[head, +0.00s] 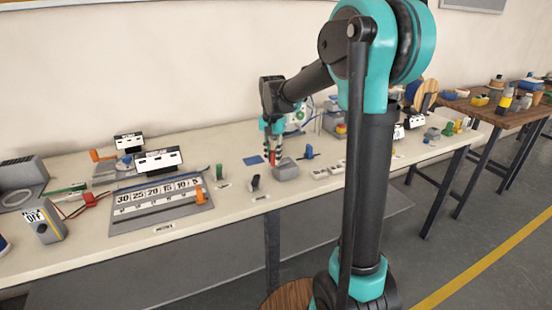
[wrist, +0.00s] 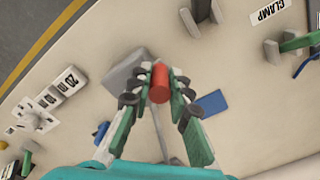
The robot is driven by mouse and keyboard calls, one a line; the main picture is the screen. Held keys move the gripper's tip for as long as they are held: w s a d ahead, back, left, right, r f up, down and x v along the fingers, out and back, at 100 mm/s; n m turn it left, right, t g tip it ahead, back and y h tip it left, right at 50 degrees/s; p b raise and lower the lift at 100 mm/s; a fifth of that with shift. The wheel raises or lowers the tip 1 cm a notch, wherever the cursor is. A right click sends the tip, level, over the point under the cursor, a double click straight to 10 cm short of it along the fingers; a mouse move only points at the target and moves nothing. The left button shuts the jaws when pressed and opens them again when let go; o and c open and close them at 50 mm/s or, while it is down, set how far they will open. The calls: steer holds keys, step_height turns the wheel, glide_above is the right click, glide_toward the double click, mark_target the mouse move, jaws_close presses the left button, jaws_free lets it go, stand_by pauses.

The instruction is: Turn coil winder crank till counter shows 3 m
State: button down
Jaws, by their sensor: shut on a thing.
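My gripper (wrist: 159,98) is shut on a small upright-looking red cylinder (wrist: 160,80), with a green-and-black finger on each side of it. In the head view my gripper (head: 273,148) points down over the bench, and the red piece (head: 272,161) shows under it. A grey block (wrist: 128,70) lies beside and below the cylinder; it also shows in the head view (head: 286,172). A thin grey rod (wrist: 158,130) shows below the cylinder. I cannot tell whether the red cylinder is the winder's crank grip. No counter reading can be read.
A blue sheet (wrist: 211,103) lies close to the gripper. White cards (wrist: 68,83), one marked 20 m, lie on the other side. A numbered board (head: 160,215) and orange crank-like piece (head: 102,155) stand left.

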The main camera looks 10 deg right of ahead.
steer(key=m, duration=0.1)
steer(key=w+m, duration=0.1)
steer(key=m, duration=0.1)
steer(key=w+m, duration=0.1)
steer(key=m, duration=0.1)
steer(key=shift+w+a, duration=0.2)
steer(key=shift+a, duration=0.15)
steer(key=shift+m, duration=0.3)
steer(key=c, duration=1.4)
jaws_free()
step_height(320, 180, up, 12)
stand_by(0.4)
